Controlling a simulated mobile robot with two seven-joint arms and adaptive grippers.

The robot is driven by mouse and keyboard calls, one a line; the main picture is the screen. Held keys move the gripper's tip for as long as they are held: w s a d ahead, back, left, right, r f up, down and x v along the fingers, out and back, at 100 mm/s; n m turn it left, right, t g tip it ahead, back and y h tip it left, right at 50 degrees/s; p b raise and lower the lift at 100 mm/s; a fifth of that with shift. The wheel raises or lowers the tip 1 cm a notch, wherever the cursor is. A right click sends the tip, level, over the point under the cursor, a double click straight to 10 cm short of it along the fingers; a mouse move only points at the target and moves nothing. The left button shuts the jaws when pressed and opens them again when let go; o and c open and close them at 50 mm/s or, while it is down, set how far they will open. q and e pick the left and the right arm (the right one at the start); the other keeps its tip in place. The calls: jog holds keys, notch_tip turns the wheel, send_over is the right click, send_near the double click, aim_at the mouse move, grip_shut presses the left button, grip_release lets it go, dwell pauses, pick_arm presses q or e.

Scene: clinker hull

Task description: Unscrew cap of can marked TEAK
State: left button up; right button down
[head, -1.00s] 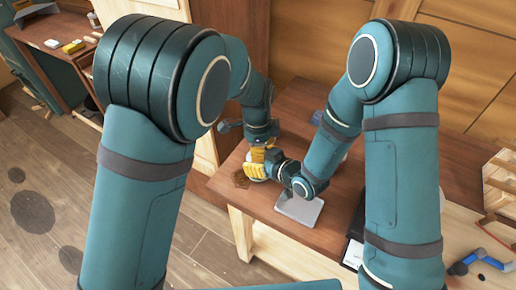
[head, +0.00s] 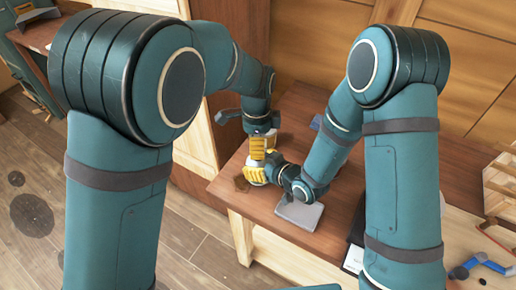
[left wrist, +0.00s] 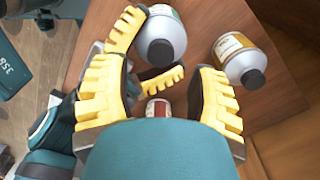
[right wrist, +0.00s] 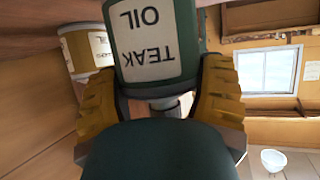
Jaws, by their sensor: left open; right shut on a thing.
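The can marked TEAK OIL (right wrist: 152,42) has a dark green and cream label, upside down in the right wrist view. My right gripper (right wrist: 165,75) is shut on it, one yellow finger on each side. In the left wrist view its grey shoulder and dark cap (left wrist: 161,52) show near the right gripper's fingers. My left gripper (left wrist: 157,85) is open, its fingers spread wide, with the cap apart from them. In the head view the left gripper (head: 257,148) points down close to the right gripper (head: 272,160); the fingers hide most of the can.
A can with an amber label (left wrist: 236,58) stands nearby on the brown bench (left wrist: 275,25). A small red-labelled container (left wrist: 158,108) is partly hidden by my left wrist. A grey plate (head: 299,215) lies at the bench front. A blue-handled tool (head: 485,262) lies right.

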aim_at(258, 166)
pick_arm(q)
jog(key=m, duration=0.1)
jog(key=r+m, duration=0.1)
jog(key=m, duration=0.1)
jog(key=r+m, duration=0.1)
jog(key=m, duration=0.3)
jog(key=r+m, duration=0.1)
jog(key=m, duration=0.2)
jog(key=shift+w+r, duration=0.1)
jog(key=shift+r, duration=0.1)
jog(key=shift+f, duration=3.95)
grip_shut()
jog(key=n, duration=0.9)
jog(key=shift+n, duration=0.3)
